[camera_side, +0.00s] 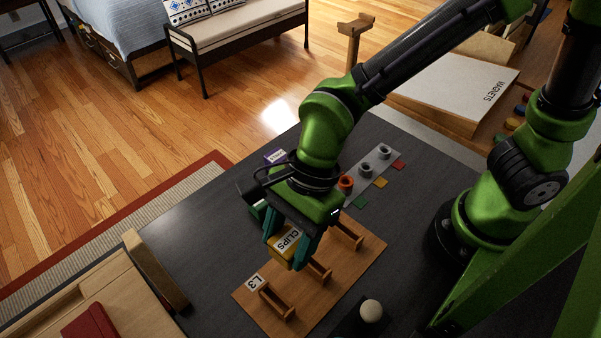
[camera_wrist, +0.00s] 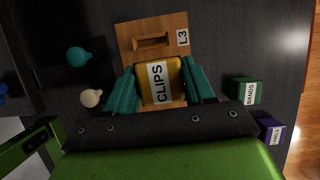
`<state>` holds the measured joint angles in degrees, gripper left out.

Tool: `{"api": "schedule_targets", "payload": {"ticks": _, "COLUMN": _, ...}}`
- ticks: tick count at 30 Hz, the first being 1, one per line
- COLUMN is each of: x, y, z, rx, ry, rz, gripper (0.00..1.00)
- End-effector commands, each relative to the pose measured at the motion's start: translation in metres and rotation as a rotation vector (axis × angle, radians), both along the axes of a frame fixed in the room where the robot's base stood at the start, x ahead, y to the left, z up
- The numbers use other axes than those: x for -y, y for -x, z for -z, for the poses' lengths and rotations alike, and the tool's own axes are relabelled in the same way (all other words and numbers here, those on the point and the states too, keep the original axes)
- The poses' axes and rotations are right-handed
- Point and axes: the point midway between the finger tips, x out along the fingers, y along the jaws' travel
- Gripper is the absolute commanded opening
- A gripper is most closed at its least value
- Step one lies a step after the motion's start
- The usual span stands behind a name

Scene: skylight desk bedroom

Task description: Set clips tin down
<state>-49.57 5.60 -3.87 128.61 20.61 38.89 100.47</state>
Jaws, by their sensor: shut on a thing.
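The clips tin (camera_side: 285,246) is a yellow box with a white CLIPS label. It also shows in the wrist view (camera_wrist: 172,80). My gripper (camera_side: 288,240) has its teal fingers shut on the tin's two sides; they also flank it in the wrist view (camera_wrist: 160,82). The tin is over a wooden board (camera_side: 360,258) with several slotted wooden holders in a row and an L3 label at one end. In the side view it is near the middle holder (camera_side: 320,270). I cannot tell whether its base touches the board; the fingers and tin hide the spot below.
A green BANDS box (camera_wrist: 247,91) and a purple box (camera_wrist: 271,131) stand beside the board. A cream knob (camera_side: 371,311) and a teal knob (camera_wrist: 79,57) are on the other side. A grey strip with rings (camera_side: 367,172) lies behind. A wooden tray (camera_side: 110,300) is at left.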

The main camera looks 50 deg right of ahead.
Motion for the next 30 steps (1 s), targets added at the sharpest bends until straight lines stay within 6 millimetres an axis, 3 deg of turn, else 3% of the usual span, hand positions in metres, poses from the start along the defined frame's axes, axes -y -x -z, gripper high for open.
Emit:
{"api": "schedule_targets", "payload": {"ticks": 5, "x": 0.045, "y": -0.063, "z": 0.002, "rx": -0.003, "ry": 0.001, "rz": 0.256, "gripper": 0.22}}
{"api": "schedule_targets", "payload": {"ticks": 9, "x": 0.102, "y": -0.116, "z": 0.007, "rx": -0.005, "ry": 0.0, "rz": 0.509, "gripper": 0.22}}
{"api": "schedule_targets", "payload": {"ticks": 15, "x": 0.195, "y": -0.167, "z": 0.013, "rx": -0.005, "ry": 0.001, "rz": 0.849, "gripper": 0.22}}
{"api": "schedule_targets", "payload": {"ticks": 18, "x": 0.238, "y": -0.18, "z": 0.015, "rx": -0.001, "ry": 0.001, "rz": 0.987, "gripper": 0.22}}
{"api": "schedule_targets", "payload": {"ticks": 22, "x": 0.279, "y": -0.188, "z": 0.017, "rx": -0.001, "ry": 0.002, "rz": 1.117, "gripper": 0.22}}
{"api": "schedule_targets", "payload": {"ticks": 26, "x": 0.301, "y": -0.19, "z": 0.02, "rx": 0.001, "ry": 0.002, "rz": 1.186, "gripper": 0.22}}
{"api": "schedule_targets", "payload": {"ticks": 30, "x": 0.308, "y": -0.19, "z": 0.038, "rx": -0.003, "ry": 0.004, "rz": 1.209, "gripper": 0.22}}
